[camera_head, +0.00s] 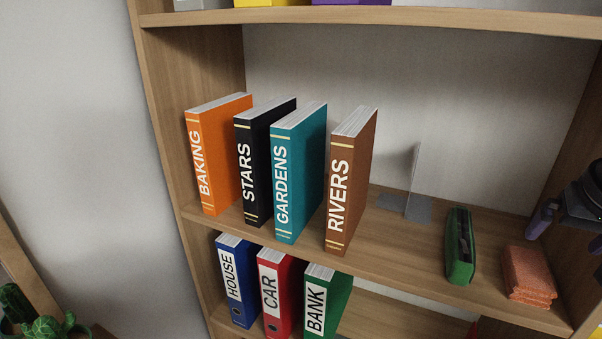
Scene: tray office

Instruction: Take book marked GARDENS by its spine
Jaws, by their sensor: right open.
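The teal book marked GARDENS (283,188) stands upright on the middle shelf, its spine facing me. The black book STARS (246,172) stands to its left and the brown book RIVERS (340,193) to its right, with a narrow gap. My right gripper (568,231) is at the right edge of the view, open and empty, well to the right of the books. It is partly cut off by the picture edge. My left gripper is not in view.
The orange book BAKING (201,165) stands at the left end. A grey bookend (411,200), a green stapler-like object (460,246) and a reddish stack (528,274) are on the shelf's right half. Binders HOUSE, CAR (270,293) and BANK stand below. A plant (45,327) is bottom left.

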